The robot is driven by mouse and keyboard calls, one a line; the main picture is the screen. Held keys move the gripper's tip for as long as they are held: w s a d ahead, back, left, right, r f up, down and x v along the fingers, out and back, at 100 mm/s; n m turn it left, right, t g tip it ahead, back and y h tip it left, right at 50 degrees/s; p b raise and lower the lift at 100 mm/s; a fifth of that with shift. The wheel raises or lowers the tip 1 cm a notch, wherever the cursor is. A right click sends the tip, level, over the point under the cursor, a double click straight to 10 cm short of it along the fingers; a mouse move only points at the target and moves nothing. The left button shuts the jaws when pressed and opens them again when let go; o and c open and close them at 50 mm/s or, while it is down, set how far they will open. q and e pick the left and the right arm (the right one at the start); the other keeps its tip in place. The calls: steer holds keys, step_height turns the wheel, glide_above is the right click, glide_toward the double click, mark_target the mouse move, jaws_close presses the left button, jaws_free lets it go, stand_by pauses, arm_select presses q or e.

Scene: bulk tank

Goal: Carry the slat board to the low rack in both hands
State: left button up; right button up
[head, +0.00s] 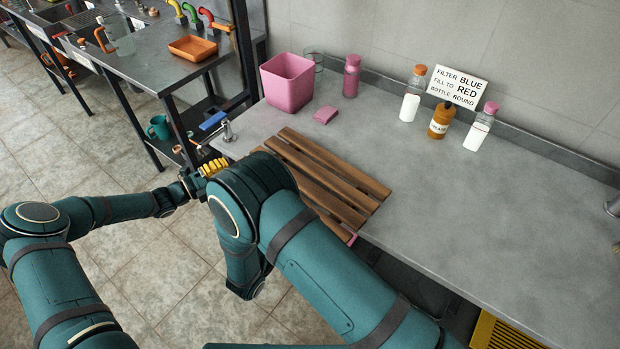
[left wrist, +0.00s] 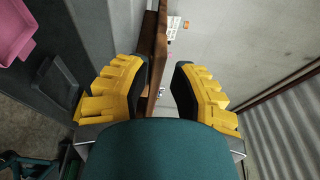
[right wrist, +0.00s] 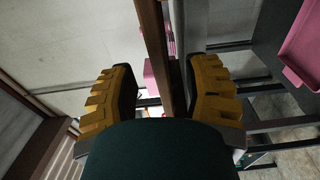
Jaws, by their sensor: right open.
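The brown slat board (head: 322,172) lies flat on the grey counter near its front edge, partly hidden by my right arm. My left gripper (head: 212,168) is at the board's left side. In the left wrist view, the board (left wrist: 150,45) reaches between the open fingers of my left gripper (left wrist: 160,88), close to one finger, with a gap to the other. My right gripper is hidden in the head view. In the right wrist view, the board's edge (right wrist: 155,50) runs between the open fingers of my right gripper (right wrist: 163,92). I cannot clearly identify the low rack.
Several bottles and a sign (head: 458,87) are by the wall. The counter's right half is clear. A yellow slatted thing (head: 500,335) is below right.

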mark_target(308, 197)
arm_select(q)
steer(key=x, duration=0.6)
steer(key=shift+w+d, duration=0.2)
steer(key=shift+d, duration=0.1)
arm_select(e)
steer(key=x, duration=0.6)
steer(key=shift+w+d, duration=0.15)
steer(key=shift+w, duration=0.15)
arm_select(q)
steer(key=shift+c, duration=1.3)
arm_select(e)
steer(key=shift+c, duration=1.3)
arm_select(q)
jaws_close()
arm_select(e)
jaws_close()
